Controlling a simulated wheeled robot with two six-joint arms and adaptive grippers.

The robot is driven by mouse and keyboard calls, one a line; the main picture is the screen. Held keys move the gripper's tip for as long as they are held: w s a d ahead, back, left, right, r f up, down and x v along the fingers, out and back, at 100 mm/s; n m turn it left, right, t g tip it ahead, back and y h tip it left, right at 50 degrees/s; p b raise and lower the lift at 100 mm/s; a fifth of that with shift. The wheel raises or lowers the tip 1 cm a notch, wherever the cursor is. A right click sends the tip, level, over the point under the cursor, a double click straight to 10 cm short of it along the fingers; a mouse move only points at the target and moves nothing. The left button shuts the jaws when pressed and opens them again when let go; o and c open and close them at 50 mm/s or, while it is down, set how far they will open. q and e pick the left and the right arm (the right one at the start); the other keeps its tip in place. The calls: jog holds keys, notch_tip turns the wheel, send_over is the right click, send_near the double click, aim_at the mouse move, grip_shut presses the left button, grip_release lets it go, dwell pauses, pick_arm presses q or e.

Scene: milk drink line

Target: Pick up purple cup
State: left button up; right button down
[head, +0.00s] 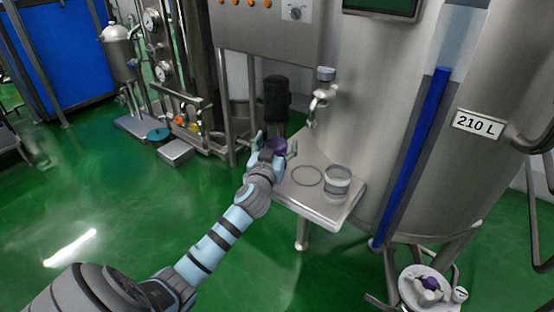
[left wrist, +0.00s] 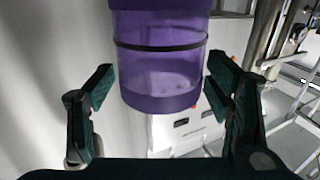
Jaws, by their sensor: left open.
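The purple cup (head: 278,144) stands at the left end of a small steel shelf in the head view, partly hidden by my left gripper (head: 272,150). In the left wrist view the purple cup (left wrist: 160,70) is translucent, with a dark band around it. My left gripper (left wrist: 160,80) is open there, with one dark finger on each side of the cup's lower part. A narrow gap shows beside the cup near the fingers; contact at the tips cannot be told. My right gripper is not in view.
A grey-white cup (head: 337,183) stands on the right of the steel shelf (head: 310,206), beside a dark ring (head: 307,176). A tap (head: 320,100) hangs above. The large steel tank (head: 400,110) stands behind. A round white stand (head: 412,294) holds small purple items at lower right.

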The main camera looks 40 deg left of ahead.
pick_arm(q)
jog(key=shift+r, duration=0.1)
jog(key=c, duration=1.1)
jog(key=shift+c, duration=0.2)
